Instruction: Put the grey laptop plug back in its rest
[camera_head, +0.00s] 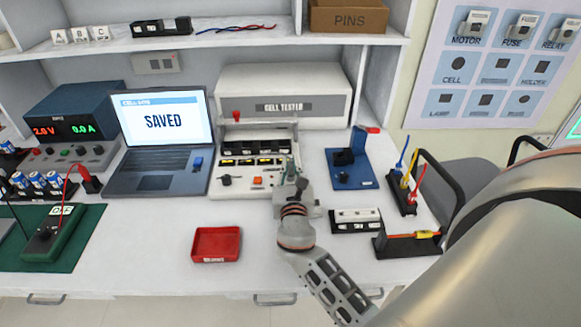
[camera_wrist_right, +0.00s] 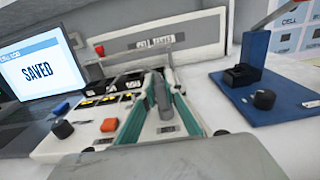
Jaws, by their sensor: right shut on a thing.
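My right gripper (camera_head: 289,172) reaches over the right front of the cell tester's panel (camera_head: 239,181). In the right wrist view my right gripper (camera_wrist_right: 162,85) is shut on the grey plug (camera_wrist_right: 163,98), which stands roughly upright between the green-edged fingers. The plug's lower end is close to the panel; I cannot tell whether it touches. In the head view the gripper mostly hides the plug. The laptop (camera_head: 160,140), its screen reading SAVED, stands left of the tester. I cannot pick out the plug's rest for sure. My left gripper is not in view.
A blue stand (camera_head: 350,172) is right of the tester. A red tray (camera_head: 216,245) lies at the front, and a black holder with a white block (camera_head: 356,220) is right of my gripper. Colored leads stand in a black rack (camera_head: 404,195).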

